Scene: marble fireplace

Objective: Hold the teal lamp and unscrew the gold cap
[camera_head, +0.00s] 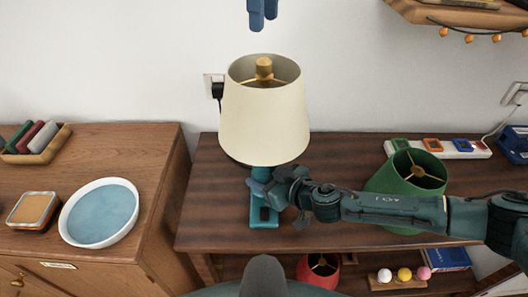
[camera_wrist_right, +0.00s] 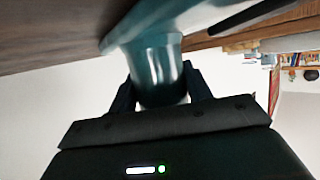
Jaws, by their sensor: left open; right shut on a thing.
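The teal lamp stands upright on the brown wooden table, with a cream shade (camera_head: 264,125) and a teal stem and base (camera_head: 264,218). The gold cap (camera_head: 264,66) sits at the top centre of the shade opening. My right gripper (camera_head: 262,186) comes in from the right and is shut on the teal stem below the shade. In the right wrist view the stem (camera_wrist_right: 158,70) is between the two dark fingers (camera_wrist_right: 160,90). My left gripper (camera_head: 262,22) is above the lamp at the top edge of the head view, open and empty, apart from the cap.
A green lampshade (camera_head: 402,178) stands behind my right forearm. A power strip (camera_head: 436,148) lies at the table's back right. A blue-topped round dish (camera_head: 100,213) and a wooden tray (camera_head: 38,150) are on the left cabinet. A wall shelf (camera_head: 460,20) juts out at upper right.

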